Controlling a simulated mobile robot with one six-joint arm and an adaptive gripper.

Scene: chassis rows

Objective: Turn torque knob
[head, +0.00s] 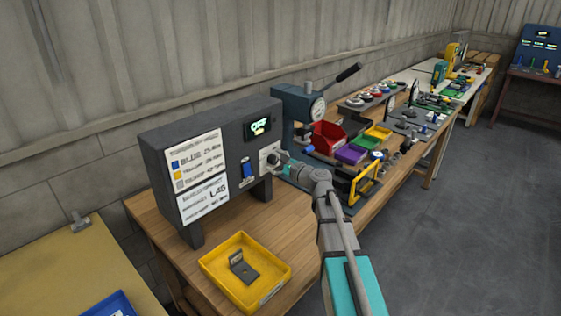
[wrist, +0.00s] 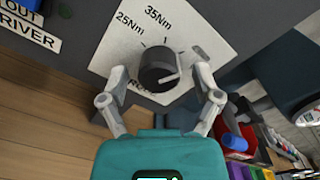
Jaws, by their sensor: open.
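The torque knob (wrist: 160,70) is a black round knob with a pale pointer, on a white dial plate (wrist: 118,48) marked 25Nm and 35Nm. Its pointer lies toward the right and slightly down in the wrist view. My gripper (wrist: 160,72) is open, with one finger on each side of the knob; I cannot tell whether they touch it. In the head view the dial plate (head: 268,153) is on the front of the dark grey torque box (head: 222,145), and my gripper (head: 278,160) is right at it, partly hiding the knob.
The box has a lit display (head: 259,128), a blue switch (head: 248,170) and printed labels (head: 200,170). A yellow tray (head: 215,268) with a bracket (head: 243,268) stands in front. A press (head: 300,105) and coloured bins (head: 351,154) stand right of it.

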